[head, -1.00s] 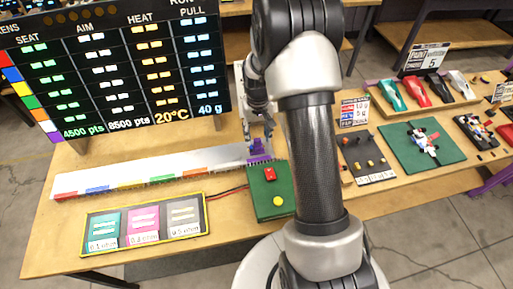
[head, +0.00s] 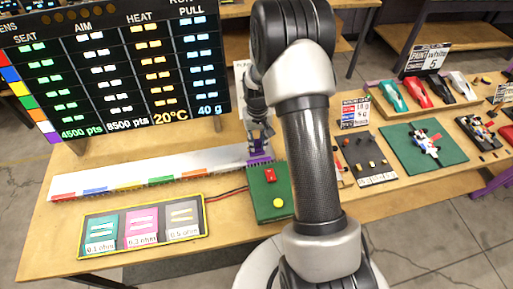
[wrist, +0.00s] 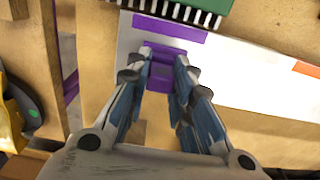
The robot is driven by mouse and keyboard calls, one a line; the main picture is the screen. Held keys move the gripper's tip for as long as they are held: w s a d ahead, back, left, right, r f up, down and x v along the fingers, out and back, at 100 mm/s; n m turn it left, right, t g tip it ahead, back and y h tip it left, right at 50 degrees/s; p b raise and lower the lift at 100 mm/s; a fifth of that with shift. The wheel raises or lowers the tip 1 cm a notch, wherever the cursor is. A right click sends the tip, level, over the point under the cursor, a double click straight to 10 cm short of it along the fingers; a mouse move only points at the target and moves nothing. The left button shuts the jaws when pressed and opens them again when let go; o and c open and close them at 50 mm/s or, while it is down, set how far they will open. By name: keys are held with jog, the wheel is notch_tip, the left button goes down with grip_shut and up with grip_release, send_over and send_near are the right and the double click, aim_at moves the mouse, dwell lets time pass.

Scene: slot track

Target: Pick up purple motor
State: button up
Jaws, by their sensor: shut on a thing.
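The purple motor (wrist: 162,72) is a small purple block at one end of the white track strip (wrist: 120,45). My gripper (wrist: 164,60) is shut on it, with a finger on each side in the wrist view. In the head view my gripper (head: 261,145) points down at the track's right end, and the purple motor (head: 260,160) shows just below the fingers. The fingers hide part of the motor. I cannot tell whether it is clear of the track.
A green board (head: 268,200) with a red and a yellow button lies just in front. A large scoreboard (head: 110,80) stands at the left. Model cars (head: 423,88) and a tray of small parts (head: 366,160) are at the right. My arm crosses the middle.

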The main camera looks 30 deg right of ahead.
grip_shut()
jog(key=shift+r, duration=0.1)
